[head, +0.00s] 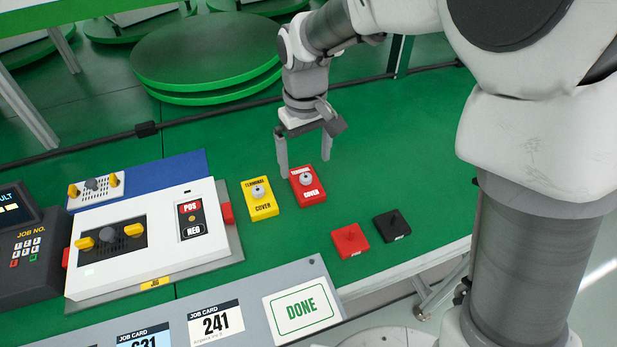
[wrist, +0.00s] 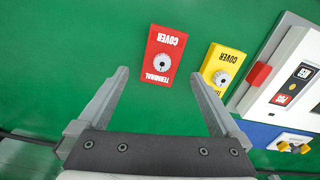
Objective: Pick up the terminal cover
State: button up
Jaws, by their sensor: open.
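Two terminal covers lie on the green table. The red terminal cover (head: 308,190) has a grey round knob and sits just right of the yellow terminal cover (head: 261,203). In the wrist view the red cover (wrist: 163,56) is ahead of the fingertips, roughly between their lines, and the yellow cover (wrist: 222,68) is to its right, near the right finger's tip. My gripper (head: 304,167) is open and empty, fingers pointing down, above and slightly behind the red cover. The wrist view also shows the open gripper (wrist: 158,76).
A white jig box (head: 145,250) with a red and black POS/NEG panel stands left of the covers. A red piece (head: 350,240) and a black piece (head: 391,225) lie to the right. Job cards and a DONE card (head: 302,308) lie along the front.

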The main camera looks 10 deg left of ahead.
aim_at(305, 176)
jog(key=f+b, duration=0.1)
jog(key=f, duration=0.1)
jog(key=f+b, duration=0.1)
jog(key=f, duration=0.2)
jog(key=shift+s+f, duration=0.2)
jog(key=shift+f, duration=0.1)
jog(key=shift+r, duration=0.1)
jog(key=shift+c, duration=0.3)
jog(key=c, duration=1.3)
jog(key=shift+r, duration=0.15)
